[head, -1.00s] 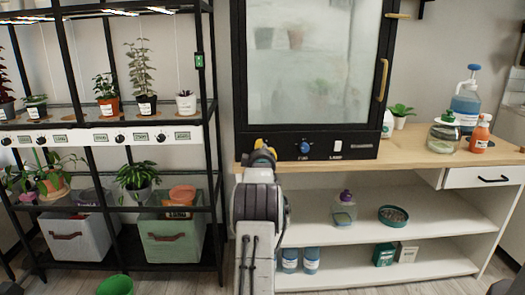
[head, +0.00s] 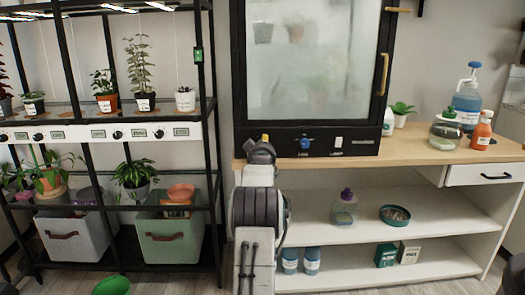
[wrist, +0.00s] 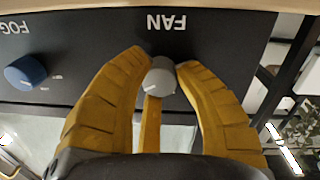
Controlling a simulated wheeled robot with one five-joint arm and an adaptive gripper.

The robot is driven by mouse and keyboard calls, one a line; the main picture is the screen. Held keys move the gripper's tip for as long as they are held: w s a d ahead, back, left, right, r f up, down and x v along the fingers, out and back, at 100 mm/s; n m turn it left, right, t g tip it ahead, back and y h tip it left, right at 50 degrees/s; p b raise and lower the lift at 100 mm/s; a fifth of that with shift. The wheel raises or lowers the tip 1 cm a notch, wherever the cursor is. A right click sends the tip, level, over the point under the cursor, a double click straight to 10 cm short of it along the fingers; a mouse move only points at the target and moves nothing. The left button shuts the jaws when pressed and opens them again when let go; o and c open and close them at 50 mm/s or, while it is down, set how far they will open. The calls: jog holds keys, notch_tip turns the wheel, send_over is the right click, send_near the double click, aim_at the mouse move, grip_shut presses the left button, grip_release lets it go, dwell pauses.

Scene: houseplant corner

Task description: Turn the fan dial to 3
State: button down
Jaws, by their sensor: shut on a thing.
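The grey fan dial (wrist: 160,76) sits on a black panel under the upside-down word FAN in the wrist view. My gripper (wrist: 160,72) has its yellow fingers closed around the dial, one on each side, with a third finger below. A pale mark shows on the dial's lower left, but no setting numbers are readable around it. In the head view my gripper (head: 265,138) is at the left part of the cabinet's lower panel (head: 365,143), and my arm hides the fan dial there.
A blue fog dial (wrist: 25,72) is beside the fan dial; it also shows in the head view (head: 305,143). A white switch (head: 338,141) is further right. The wooden counter (head: 400,150) holds bottles and a jar at right. A plant rack (head: 215,125) stands close on the left.

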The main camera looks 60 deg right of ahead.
jog(key=shift+w+r+m, duration=0.15)
jog(key=shift+r+m, duration=0.15)
jog(key=shift+m, duration=0.1)
jog(key=c, duration=0.9)
grip_release()
jog(key=shift+f, duration=0.15)
jog(key=shift+a, duration=0.15)
jog(key=shift+v, duration=5.9)
